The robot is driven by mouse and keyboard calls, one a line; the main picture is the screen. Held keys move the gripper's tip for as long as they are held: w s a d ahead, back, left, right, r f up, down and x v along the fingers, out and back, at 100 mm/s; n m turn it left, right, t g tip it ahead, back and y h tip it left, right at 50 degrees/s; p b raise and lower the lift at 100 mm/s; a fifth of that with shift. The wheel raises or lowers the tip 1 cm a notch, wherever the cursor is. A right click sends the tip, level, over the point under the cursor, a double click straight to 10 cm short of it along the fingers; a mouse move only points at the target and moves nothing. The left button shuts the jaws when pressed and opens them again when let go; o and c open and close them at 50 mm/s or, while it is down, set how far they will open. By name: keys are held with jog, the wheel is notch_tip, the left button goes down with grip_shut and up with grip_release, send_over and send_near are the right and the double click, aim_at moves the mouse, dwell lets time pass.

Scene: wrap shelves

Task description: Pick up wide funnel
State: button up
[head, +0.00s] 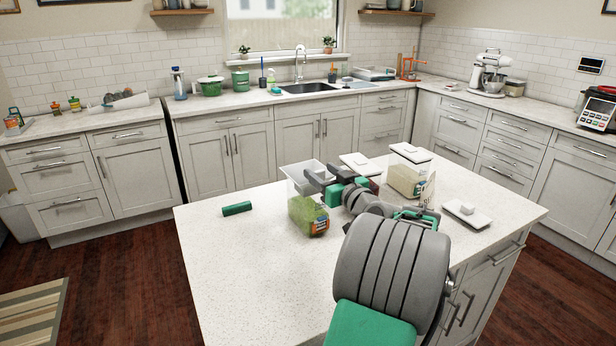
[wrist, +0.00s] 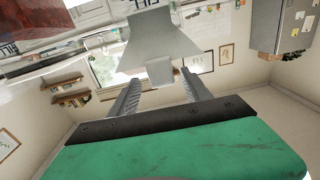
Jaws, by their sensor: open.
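The wide funnel (head: 303,172) is pale grey and sits at the top of a clear container with green contents (head: 308,214) on the island counter. In the wrist view the funnel (wrist: 160,40) fills the upper middle, with its narrow spout towards my gripper. My gripper (head: 320,183) is at the funnel's right side in the head view and partly covers it. In the wrist view my gripper's two fingers (wrist: 160,88) are apart, with the spout in line with the gap between them. I cannot tell whether they touch it.
A second clear container (head: 405,180) with pale contents stands right of my arm. White lids (head: 466,212) lie nearby, and a green block (head: 236,209) lies to the left. The island's front left (head: 250,270) is clear.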

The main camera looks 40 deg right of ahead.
jog(key=p+x, duration=0.1)
jog(key=x, duration=0.2)
jog(key=shift+w+a+r, duration=0.15)
jog(key=shift+w+a, duration=0.05)
jog(key=shift+w+d, duration=0.2)
jog(key=shift+w, duration=0.2)
jog(key=shift+c, duration=0.5)
grip_shut()
